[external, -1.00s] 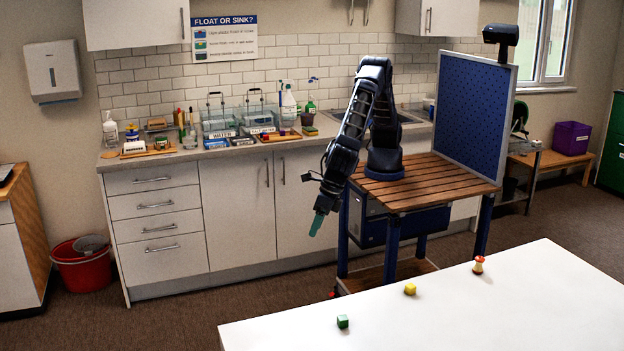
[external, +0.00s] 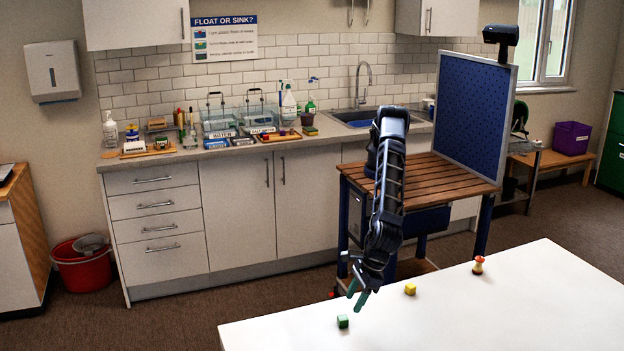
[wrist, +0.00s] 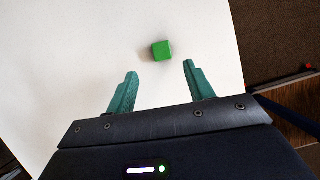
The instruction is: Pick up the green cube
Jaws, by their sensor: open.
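My gripper (external: 358,295) is open and empty, with teal fingers pointing down. It is above the table's edge, a little above and to the right of the cube in the external view, apart from it. The wrist view shows both fingers (wrist: 160,68) spread, with bare white table between them.
My arm is mounted on a wooden-topped cart (external: 440,172) behind the table. The table's right side is clear.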

